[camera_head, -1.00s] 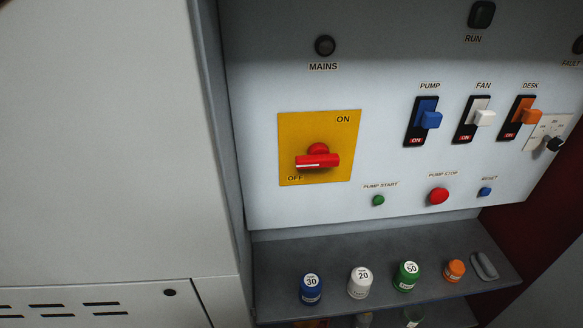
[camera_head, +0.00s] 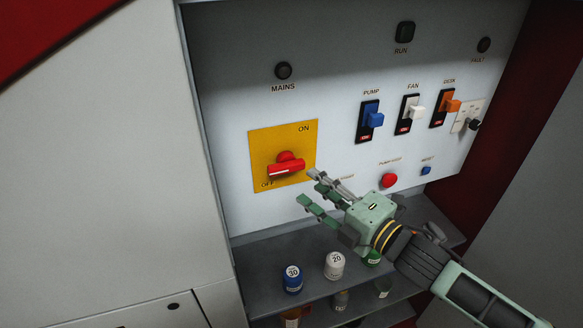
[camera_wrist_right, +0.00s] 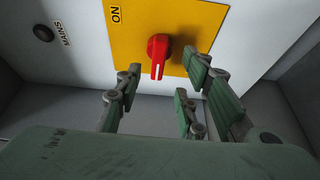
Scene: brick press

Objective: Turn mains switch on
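The mains switch is a red rotary handle (camera_head: 286,167) on a yellow plate (camera_head: 262,143), with ON at its upper right and OFF at its lower left. The handle lies nearly level, its white mark toward the OFF side. In the right wrist view the red handle (camera_wrist_right: 158,54) stands ahead, between the fingers. My right gripper (camera_head: 312,189) is open and empty, its fingers pointing at the handle from the lower right. The fingers look apart from the handle. The MAINS lamp (camera_head: 283,70) is dark. My left gripper is not in view.
PUMP (camera_head: 371,120), FAN (camera_head: 411,113) and DESK (camera_head: 445,108) switches sit right of the plate, above a red pump stop button (camera_head: 389,180). A shelf (camera_head: 255,265) below holds a blue fuse (camera_head: 292,279) and a white fuse (camera_head: 334,265). A cabinet wall (camera_head: 110,180) stands at left.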

